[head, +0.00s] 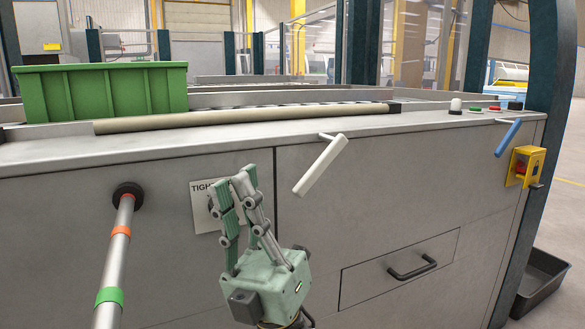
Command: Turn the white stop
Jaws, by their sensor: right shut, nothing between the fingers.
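The white stop (320,165) is a flat white lever on the upper front of the grey machine, just below the worktop edge. It slants from its pivot at the upper right down to the lower left. My right gripper (233,182) is left of the white stop, with its green fingers pointing up, shut and empty. A visible gap lies between the fingers and the stop in the picture. The fingers cover part of a white label (203,205) reading "TIGH…". My left gripper is not in view.
A blue lever (508,138) and a yellow box (525,166) are at the right. A banded pole (114,262) juts out at the left. A green crate (100,92) stands on top. A drawer handle (412,268) sits lower right. A black bin (541,284) is on the floor.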

